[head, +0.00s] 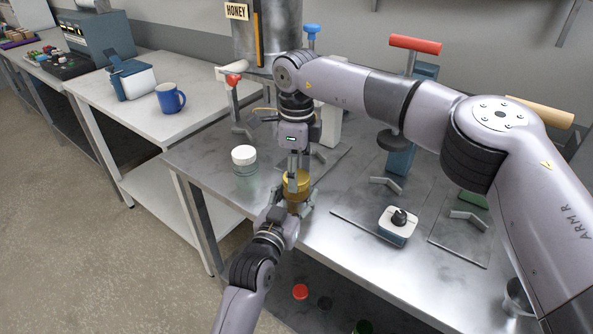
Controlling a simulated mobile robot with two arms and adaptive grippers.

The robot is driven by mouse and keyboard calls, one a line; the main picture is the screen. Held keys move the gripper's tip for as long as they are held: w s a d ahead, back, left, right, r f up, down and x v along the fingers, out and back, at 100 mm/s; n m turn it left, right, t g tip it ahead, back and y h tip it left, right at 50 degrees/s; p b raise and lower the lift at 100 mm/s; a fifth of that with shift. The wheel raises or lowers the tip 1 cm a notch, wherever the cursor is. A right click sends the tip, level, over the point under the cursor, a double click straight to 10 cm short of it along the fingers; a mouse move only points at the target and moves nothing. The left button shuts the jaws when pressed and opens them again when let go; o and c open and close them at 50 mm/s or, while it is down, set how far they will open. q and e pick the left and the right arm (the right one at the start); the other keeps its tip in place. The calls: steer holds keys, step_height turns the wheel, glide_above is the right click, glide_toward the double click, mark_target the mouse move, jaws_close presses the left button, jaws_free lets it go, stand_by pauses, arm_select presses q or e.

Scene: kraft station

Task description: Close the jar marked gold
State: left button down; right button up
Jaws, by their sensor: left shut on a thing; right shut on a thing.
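The jar with a gold lid (297,178) stands near the front edge of the steel table. My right gripper (298,172) comes down from above and is shut on the gold lid. My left gripper (293,203) comes from the front and is shut around the jar's lower body, which its fingers mostly hide. The lid is on or right at the jar's top; whether it is screwed tight cannot be told. Any marking on the jar is too small or hidden.
A clear jar with a white lid (244,155) stands left of the gold one. A honey tank (272,38) is behind. Levered fixtures and a small white device (397,226) stand to the right. A blue mug (170,98) is on the side table. Below, a red lid (300,291) lies on a shelf.

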steer(key=c, duration=0.4)
steer(key=shift+o, duration=0.2)
steer(key=o, duration=1.4)
steer(key=shift+c, duration=0.2)
step_height(320, 180, up, 12)
arm_select(q)
steer(key=c, duration=0.6)
jaws_free()
